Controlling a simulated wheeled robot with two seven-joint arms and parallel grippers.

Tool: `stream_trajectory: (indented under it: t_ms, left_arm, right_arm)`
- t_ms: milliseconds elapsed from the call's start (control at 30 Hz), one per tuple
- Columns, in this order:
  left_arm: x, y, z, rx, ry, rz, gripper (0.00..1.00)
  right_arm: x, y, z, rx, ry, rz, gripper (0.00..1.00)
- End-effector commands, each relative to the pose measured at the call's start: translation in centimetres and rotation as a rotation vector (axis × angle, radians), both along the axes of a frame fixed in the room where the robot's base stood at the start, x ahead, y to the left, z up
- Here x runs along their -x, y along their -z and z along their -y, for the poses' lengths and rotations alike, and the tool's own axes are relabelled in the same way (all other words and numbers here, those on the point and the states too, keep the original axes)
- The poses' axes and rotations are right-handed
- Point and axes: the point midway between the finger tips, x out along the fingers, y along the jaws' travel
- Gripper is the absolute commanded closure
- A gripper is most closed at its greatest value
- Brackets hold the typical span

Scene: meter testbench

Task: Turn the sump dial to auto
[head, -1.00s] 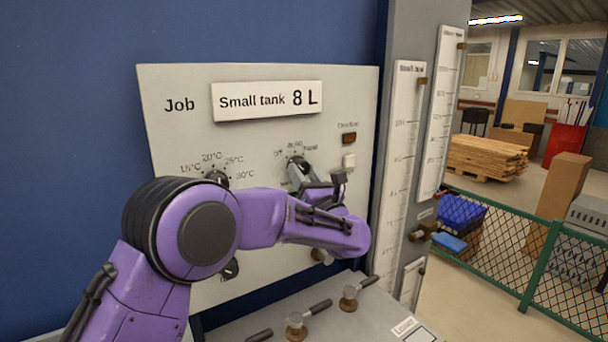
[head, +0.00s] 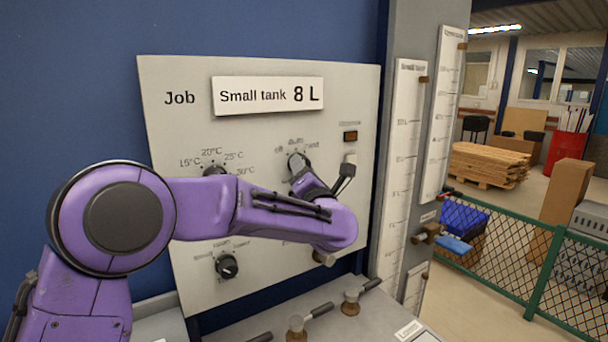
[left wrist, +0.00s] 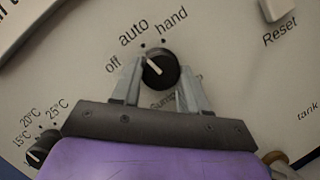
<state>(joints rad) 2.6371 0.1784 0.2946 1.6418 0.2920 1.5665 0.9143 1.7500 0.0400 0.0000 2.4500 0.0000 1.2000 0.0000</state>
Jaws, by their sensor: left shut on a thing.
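The sump dial (left wrist: 160,69) is a round black knob with a white pointer line, on the grey panel (head: 355,85). Labels off, auto and hand arc above it in the left wrist view. The pointer leans up and left, between off and auto. My left gripper (left wrist: 160,82) is shut on the dial, one finger on each side. In the head view the dial (head: 297,160) shows just above the left gripper (head: 301,172), and its pointer cannot be read there. The lower part of its label is partly hidden by the fingers. My right gripper is not in view.
A temperature dial (head: 214,170) sits left of the sump dial, and another black knob (head: 228,267) is lower left. A white reset button (head: 350,159) is to the right. Valve levers (head: 351,301) stand on the bench below. Gauge tubes (head: 402,150) stand at right.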

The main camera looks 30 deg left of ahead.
Motion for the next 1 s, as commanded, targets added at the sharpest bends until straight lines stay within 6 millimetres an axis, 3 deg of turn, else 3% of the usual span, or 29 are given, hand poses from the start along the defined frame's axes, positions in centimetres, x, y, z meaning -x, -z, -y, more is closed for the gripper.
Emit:
stream_trajectory:
  t_ms: [400, 933, 967, 1000]
  left_arm:
    - [0.1, -0.11, -0.06, -0.087, -0.001, -0.155, 0.87]
    - [0.1, -0.12, -0.07, -0.099, -0.001, -0.174, 0.87]
    - [0.09, -0.11, -0.07, -0.099, -0.001, -0.174, 0.46]
    - [0.1, -0.12, -0.07, -0.099, -0.001, -0.174, 0.33]
  right_arm:
    - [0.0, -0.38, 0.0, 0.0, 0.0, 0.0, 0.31]
    - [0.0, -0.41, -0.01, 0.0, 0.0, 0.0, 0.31]
    - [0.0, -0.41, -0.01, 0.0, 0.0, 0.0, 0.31]
    - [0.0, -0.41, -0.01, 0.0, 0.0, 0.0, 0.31]
